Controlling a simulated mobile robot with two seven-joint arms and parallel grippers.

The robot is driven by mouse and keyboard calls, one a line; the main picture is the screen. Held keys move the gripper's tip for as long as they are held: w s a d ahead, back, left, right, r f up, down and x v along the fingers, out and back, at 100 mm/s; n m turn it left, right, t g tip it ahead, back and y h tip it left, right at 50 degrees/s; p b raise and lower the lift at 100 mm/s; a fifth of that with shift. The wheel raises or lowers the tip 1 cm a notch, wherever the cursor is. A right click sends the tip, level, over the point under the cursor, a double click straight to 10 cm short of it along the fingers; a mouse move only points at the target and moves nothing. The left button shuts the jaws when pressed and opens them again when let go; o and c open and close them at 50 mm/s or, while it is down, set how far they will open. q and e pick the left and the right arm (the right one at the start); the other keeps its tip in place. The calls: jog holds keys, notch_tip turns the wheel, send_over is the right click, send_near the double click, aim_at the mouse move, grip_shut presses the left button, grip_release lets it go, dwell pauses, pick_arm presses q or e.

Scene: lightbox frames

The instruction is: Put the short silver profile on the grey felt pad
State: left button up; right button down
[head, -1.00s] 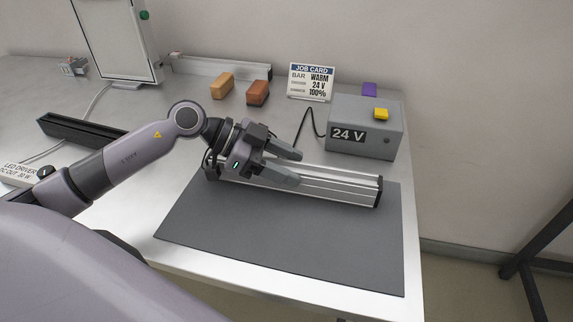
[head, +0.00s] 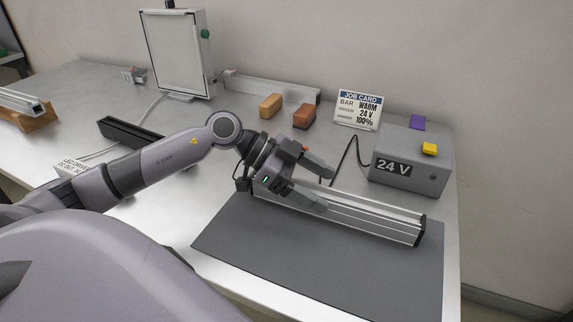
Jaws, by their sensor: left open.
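A silver profile (head: 375,217) with dark end caps lies along the back of the grey felt pad (head: 320,262). My left gripper (head: 325,187) is open over the profile's left part, its fingers pointing right and apart. The gripper hides some of the profile; I cannot tell whether the fingers touch it. Another silver profile (head: 18,101) rests on a wooden block at the far left, cut by the picture edge. I cannot tell from the frames which profile is the shorter. My right gripper is not in view.
A grey 24 V box (head: 408,168) with a yellow button stands behind the pad's right side. A job card (head: 358,109), orange block (head: 270,105) and brown block (head: 304,116) stand at the back. A black channel (head: 128,133) lies left. The pad's front is clear.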

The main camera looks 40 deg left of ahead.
pick_arm(q)
jog(key=v, duration=0.9)
jog(key=shift+a+b, duration=0.15)
jog(key=shift+b, duration=0.25)
jog(key=shift+r, duration=0.15)
